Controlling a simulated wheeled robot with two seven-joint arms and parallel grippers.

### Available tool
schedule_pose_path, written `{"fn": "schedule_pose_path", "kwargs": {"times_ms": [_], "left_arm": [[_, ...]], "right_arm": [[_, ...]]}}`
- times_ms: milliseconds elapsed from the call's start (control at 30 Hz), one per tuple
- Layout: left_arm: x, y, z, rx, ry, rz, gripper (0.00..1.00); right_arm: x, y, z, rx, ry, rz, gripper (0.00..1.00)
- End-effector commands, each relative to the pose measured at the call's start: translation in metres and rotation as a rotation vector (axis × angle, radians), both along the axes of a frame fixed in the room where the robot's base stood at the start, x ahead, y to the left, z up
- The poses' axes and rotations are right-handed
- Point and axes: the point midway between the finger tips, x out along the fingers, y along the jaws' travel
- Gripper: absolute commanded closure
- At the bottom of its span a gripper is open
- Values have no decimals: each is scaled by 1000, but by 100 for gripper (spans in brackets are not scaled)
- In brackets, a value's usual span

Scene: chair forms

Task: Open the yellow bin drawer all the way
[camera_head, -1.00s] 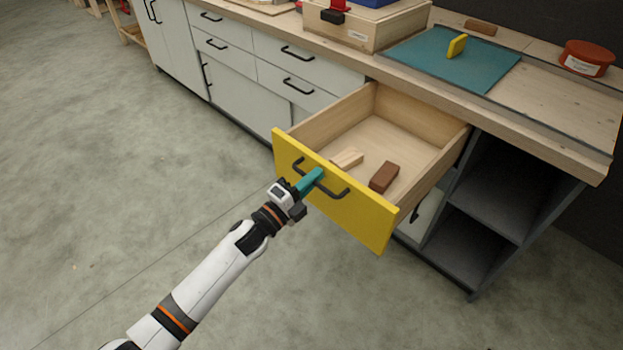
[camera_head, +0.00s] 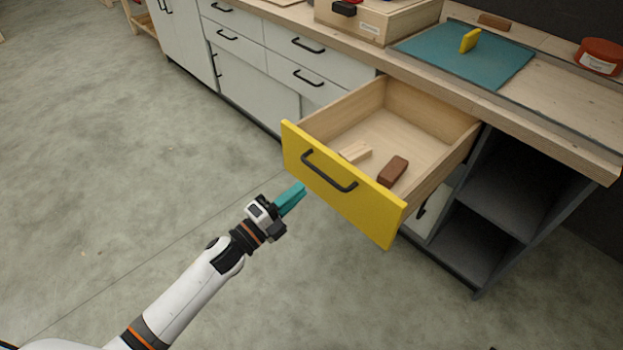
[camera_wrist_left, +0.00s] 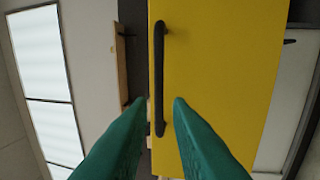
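The yellow-fronted drawer (camera_head: 358,212) stands pulled well out of the workbench, its wooden box open to view. Its black bar handle (camera_head: 328,173) runs across the front. A light wood block (camera_head: 356,152) and a brown block (camera_head: 393,171) lie inside the drawer. My left gripper (camera_head: 302,188) is just in front of the drawer front, apart from the handle. In the left wrist view its two teal fingers (camera_wrist_left: 160,102) are spread, with the black handle (camera_wrist_left: 158,75) ahead between them and nothing held. My right gripper does not show.
The bench top holds a teal mat (camera_head: 470,62) with a yellow block (camera_head: 470,40), a wooden box (camera_head: 375,22) and a red tub (camera_head: 599,56). Open dark shelves (camera_head: 500,190) are right of the drawer. The floor at left is clear.

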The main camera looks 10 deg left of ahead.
Motion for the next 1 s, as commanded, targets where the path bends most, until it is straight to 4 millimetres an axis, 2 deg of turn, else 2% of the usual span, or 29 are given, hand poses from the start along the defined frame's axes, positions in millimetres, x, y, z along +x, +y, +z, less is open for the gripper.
{"fn": "schedule_pose_path", "kwargs": {"times_ms": [100,300,867,967,1000], "left_arm": [[-17,12,-5,2,2,0,82],[-31,22,-7,0,0,0,82],[-31,23,-8,-1,2,1,82],[-30,28,-21,-23,57,28,82],[-28,32,-33,-44,107,54,82]], "right_arm": [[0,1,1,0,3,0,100],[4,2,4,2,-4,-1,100],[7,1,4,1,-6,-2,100],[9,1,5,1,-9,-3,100],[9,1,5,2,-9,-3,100]]}}
